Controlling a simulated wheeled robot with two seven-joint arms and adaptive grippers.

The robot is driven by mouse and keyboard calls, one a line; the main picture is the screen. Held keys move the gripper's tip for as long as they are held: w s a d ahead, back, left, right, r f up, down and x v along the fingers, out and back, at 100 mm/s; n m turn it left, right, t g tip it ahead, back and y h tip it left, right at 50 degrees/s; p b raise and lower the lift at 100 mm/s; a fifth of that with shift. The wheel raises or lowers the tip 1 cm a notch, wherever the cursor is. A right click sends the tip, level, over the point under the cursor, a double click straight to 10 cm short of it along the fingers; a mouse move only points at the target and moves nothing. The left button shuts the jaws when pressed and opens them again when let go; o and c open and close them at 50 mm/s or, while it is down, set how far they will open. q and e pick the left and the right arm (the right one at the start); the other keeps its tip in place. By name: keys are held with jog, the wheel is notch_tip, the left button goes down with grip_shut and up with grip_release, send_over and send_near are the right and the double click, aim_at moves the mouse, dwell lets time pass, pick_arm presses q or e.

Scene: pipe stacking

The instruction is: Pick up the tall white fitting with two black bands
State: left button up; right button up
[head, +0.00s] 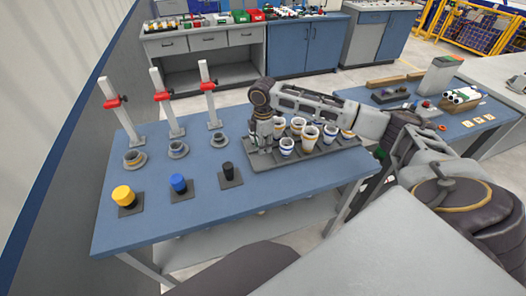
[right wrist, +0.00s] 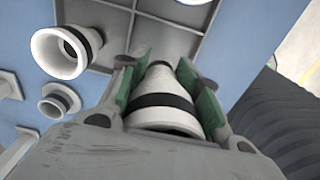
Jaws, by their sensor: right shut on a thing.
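My right gripper (head: 264,140) is at the left end of the grey divided tray (head: 318,155) on the blue table. In the right wrist view, its green-padded fingers (right wrist: 158,75) are shut on a white fitting (right wrist: 165,116). That fitting shows a wide black band and a dark strip near its far end. It still appears to be within or just over the tray; I cannot tell if it touches the floor of it. In the head view the gripper mostly hides it. My left gripper is not in view.
Several banded fittings, including a blue-banded one (head: 287,146), stand in the tray close right of the gripper. Yellow (head: 124,195), blue (head: 178,183) and black (head: 228,170) pieces stand on plates. Red-clamped posts (head: 162,100) stand behind.

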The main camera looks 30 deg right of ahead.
jog(key=shift+r, duration=2.1)
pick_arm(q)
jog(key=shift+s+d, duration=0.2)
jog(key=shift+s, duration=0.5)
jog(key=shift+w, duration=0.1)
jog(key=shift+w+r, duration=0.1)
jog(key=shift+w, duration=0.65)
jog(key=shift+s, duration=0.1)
